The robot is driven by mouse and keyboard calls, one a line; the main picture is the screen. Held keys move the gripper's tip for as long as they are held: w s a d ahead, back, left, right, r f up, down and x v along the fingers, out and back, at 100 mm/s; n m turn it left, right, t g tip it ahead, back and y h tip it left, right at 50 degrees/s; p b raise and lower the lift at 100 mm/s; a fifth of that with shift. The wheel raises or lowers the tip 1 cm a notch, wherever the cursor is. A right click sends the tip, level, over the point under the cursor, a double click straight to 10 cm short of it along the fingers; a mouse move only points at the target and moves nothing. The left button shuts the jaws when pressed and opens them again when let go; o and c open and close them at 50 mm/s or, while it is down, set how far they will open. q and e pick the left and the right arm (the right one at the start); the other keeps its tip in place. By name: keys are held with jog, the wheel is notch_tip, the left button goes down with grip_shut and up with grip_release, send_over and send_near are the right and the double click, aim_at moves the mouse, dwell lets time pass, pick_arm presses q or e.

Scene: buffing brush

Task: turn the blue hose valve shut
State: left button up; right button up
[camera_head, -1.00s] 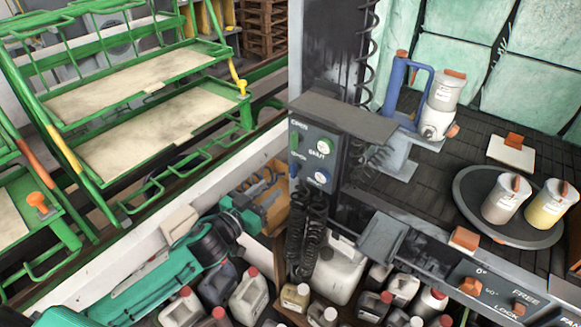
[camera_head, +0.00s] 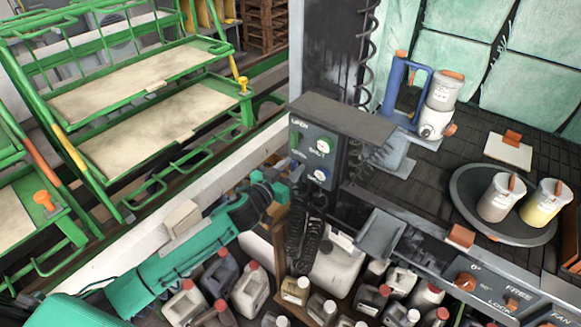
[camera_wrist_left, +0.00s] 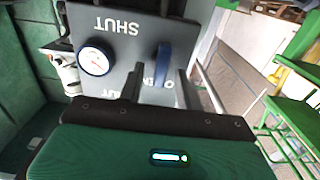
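The blue hose valve (camera_wrist_left: 164,63) is a flat blue handle on a grey panel (camera_wrist_left: 125,75), seen upside down in the left wrist view. It stands upright there, with OPEN lettering partly hidden at its lower end and SHUT lettering to the upper left. My left gripper (camera_wrist_left: 159,72) is open, its dark fingers at either side of the handle, with no clear contact. In the head view my left gripper (camera_head: 275,187) is at the panel's lower left, and the blue handle is hard to make out. My right gripper is not in view.
A round gauge (camera_wrist_left: 95,61) is beside the blue handle. In the head view a green handle (camera_head: 294,140) sits higher on the panel. Black coiled hoses (camera_head: 304,230) hang below it, above several jugs (camera_head: 250,291). A green rack (camera_head: 150,140) stands at left.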

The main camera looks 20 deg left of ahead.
pick_arm(q)
grip_shut()
